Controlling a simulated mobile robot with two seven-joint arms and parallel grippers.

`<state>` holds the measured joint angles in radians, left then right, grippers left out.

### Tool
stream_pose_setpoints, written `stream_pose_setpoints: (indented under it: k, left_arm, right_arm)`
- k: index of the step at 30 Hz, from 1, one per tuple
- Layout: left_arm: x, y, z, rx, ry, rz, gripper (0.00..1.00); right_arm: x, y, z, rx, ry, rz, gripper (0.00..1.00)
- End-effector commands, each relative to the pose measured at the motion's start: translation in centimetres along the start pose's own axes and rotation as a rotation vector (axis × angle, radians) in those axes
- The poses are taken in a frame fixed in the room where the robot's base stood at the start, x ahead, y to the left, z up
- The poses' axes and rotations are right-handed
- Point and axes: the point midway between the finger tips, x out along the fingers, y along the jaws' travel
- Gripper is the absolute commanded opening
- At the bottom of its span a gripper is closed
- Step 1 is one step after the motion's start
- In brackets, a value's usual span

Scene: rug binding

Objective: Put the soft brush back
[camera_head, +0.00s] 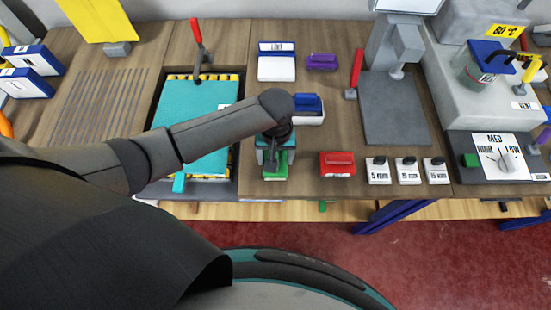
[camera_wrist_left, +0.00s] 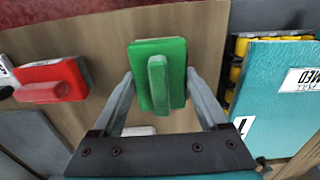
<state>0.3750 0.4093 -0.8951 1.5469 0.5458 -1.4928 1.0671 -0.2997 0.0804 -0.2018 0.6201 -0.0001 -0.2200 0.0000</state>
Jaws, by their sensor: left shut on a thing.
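A green brush-like block with a raised green handle (camera_wrist_left: 158,84) sits between the two fingers of my left gripper (camera_wrist_left: 162,88) in the left wrist view. The gripper is shut on it. In the head view the green block (camera_head: 276,171) shows below my left gripper (camera_head: 275,158), at the front of the wooden bench. I cannot tell whether it touches the bench. Similar blocks stand near: a red one (camera_head: 337,164), a blue one on a white base (camera_head: 309,104) and a purple one (camera_head: 322,62). No readable label shows which is soft. My right gripper is not in view.
A teal panel in a yellow-edged tray (camera_head: 208,122) lies left of my gripper, partly under my arm. Several labelled white blocks (camera_head: 405,170) stand right of the red block. A grey machine with a flat plate (camera_head: 395,105) stands behind them. Bare wood lies between.

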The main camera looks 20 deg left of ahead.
Motion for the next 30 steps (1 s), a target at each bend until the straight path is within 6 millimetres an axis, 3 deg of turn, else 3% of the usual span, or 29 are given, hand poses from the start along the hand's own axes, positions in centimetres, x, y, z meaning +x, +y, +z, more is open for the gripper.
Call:
stream_pose_setpoints:
  k: [3,15,16,22,30]
  left_arm:
    - [1.4,0.1,0.0,0.0,0.001,0.001,0.16]
    - [1.8,0.1,0.0,0.0,0.001,0.001,0.16]
    - [1.9,0.0,0.0,0.0,0.001,0.001,0.78]
    - [1.8,0.0,0.0,0.0,0.001,0.001,1.0]
    - [1.6,0.0,0.0,0.0,0.001,0.001,1.0]
  right_arm:
    - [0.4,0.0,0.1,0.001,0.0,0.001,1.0]
    - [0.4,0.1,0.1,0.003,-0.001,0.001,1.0]
    - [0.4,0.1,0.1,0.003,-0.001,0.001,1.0]
    - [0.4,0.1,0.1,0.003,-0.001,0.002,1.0]
    - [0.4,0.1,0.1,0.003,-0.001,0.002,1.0]
